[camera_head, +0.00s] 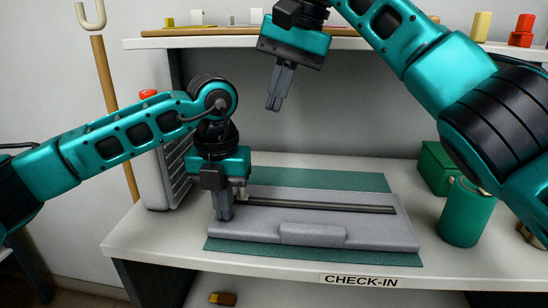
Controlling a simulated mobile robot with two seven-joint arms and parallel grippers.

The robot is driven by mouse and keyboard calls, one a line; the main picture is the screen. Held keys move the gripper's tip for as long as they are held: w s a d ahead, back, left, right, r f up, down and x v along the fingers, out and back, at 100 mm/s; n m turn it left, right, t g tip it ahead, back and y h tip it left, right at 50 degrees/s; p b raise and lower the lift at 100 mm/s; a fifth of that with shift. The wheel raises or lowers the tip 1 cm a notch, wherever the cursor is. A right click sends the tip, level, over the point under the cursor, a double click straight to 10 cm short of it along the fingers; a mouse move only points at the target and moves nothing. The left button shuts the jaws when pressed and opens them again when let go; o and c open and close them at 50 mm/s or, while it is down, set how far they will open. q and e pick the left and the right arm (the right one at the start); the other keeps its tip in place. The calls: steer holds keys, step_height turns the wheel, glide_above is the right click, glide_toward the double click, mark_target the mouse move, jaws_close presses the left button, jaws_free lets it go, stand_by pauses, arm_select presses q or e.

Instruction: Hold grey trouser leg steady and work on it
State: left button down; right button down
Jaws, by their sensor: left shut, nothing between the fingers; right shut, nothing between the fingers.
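A flat grey piece (350,226), which I take for the grey trouser leg, lies on a green mat (330,180) on the white counter. It has a long dark strip (320,205) across it and a raised grey block, like a pocket flap, at its front edge. My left gripper (226,216) points down at the left end of the grey piece, shut and empty. I cannot tell whether its fingertips touch the surface. My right gripper (273,107) is shut and empty, high above the counter's back part, well apart from the grey piece.
A green canister (465,212) and green box (437,167) stand at the right. A light grey slatted case (165,170) stands at the left, near a wooden pole (112,100). A shelf (220,42) with small items runs above. A CHECK-IN label (360,281) marks the front edge.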

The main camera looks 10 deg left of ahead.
arm_select(q)
steer(key=shift+r+p, duration=0.7)
steer(key=shift+r, duration=0.05)
steer(key=shift+r+p, duration=1.7)
steer(key=shift+r, duration=0.95)
